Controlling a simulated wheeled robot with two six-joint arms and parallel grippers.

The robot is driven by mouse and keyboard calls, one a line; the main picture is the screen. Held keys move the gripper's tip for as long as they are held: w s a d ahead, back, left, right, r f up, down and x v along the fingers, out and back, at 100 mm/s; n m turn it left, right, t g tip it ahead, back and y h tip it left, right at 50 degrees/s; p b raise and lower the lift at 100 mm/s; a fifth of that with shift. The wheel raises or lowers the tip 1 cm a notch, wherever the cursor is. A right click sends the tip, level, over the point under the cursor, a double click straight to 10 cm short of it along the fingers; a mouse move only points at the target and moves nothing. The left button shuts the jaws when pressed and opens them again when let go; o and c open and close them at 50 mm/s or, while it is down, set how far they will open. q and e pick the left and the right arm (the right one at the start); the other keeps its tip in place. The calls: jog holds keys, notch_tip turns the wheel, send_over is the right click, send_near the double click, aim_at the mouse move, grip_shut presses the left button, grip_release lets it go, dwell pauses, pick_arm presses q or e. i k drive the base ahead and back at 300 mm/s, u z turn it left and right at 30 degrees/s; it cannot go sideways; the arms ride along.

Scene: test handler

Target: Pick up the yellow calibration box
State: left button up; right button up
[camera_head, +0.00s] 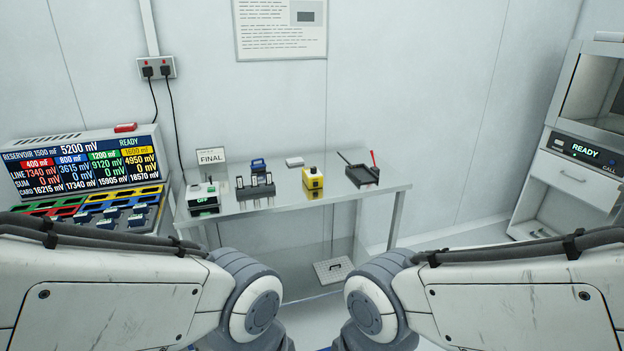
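The yellow calibration box (313,180) stands upright on the metal table (290,202), near its middle. It is small, with a pale top and a dark knob or fitting on it. Nothing covers it from this view. My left arm comes in from the left and my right arm from the right, both low in front of the table. Both arms bend down out of the picture, so neither gripper shows. No part of my arms touches the box.
Left of the box are a black rack (255,187), a blue device (258,165) and a box reading OFF (203,197). A black tray (362,174) is to its right. A display console (85,160) stands left; a READY cabinet (570,185) stands right.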

aim_at(308, 178)
jog(key=z, duration=0.5)
jog(key=i, duration=1.7)
jog(key=u, duration=0.4)
jog(key=i, duration=1.25)
jog(key=u, duration=0.7)
